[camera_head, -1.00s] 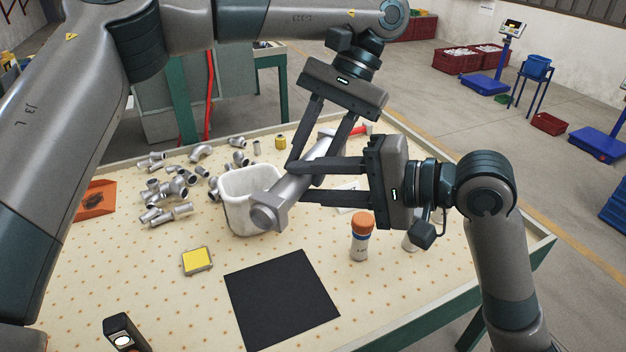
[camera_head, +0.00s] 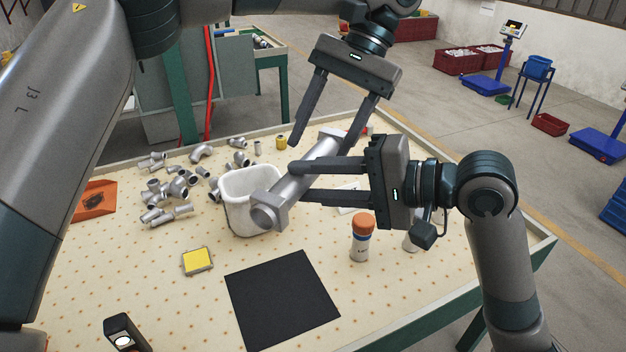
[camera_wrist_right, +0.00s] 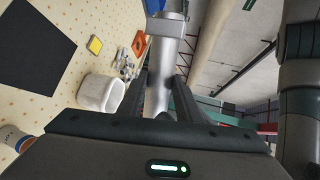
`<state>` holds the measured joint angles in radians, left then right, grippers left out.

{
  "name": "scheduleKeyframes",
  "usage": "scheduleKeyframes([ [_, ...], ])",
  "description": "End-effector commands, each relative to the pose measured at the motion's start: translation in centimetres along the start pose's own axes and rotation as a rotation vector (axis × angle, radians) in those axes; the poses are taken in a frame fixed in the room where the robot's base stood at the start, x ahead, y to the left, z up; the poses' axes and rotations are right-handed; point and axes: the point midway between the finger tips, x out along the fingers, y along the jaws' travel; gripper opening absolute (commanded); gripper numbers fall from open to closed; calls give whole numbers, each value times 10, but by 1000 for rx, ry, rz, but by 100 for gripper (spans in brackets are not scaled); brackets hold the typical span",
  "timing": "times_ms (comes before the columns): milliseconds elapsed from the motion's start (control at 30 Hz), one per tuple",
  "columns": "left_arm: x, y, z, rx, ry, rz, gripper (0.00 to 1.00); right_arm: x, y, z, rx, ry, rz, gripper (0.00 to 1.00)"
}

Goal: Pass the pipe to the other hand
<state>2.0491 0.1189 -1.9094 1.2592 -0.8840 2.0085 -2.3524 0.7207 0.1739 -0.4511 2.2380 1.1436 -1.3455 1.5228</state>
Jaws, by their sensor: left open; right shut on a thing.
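A grey metal pipe (camera_head: 292,187) with a square flange and round end is held tilted in the air in front of the white bin. My right gripper (camera_head: 300,180) is shut on the pipe from the right; the pipe also shows between its fingers in the right wrist view (camera_wrist_right: 160,88). My left gripper (camera_head: 326,148) is above, with its fingers spread wide and apart. It is open, its fingers near the pipe's upper end. Part of the pipe's middle is hidden behind the right fingers.
A white bin (camera_head: 238,212) stands behind the pipe. Several loose fittings (camera_head: 170,190) lie to its left. A black mat (camera_head: 283,298), a yellow-topped block (camera_head: 197,261) and an orange-capped bottle (camera_head: 361,238) are on the table in front. An orange tray (camera_head: 97,201) is at left.

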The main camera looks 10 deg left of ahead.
Motion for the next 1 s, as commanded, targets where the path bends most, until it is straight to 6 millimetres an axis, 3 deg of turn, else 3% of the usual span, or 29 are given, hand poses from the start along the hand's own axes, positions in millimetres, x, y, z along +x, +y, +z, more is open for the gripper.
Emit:
scheduleKeyframes([
  [233, -39, -1, 1, -8, 8, -2, 53, 0, 0, 0, 0, 0, -1, 0],
  [467, -62, -1, 1, -7, 8, -3, 53, 0, 0, 0, 0, -1, 0, 0],
  [1000, -83, -2, 1, -5, 5, -1, 53, 0, 0, 0, 0, -1, 0, 0],
])
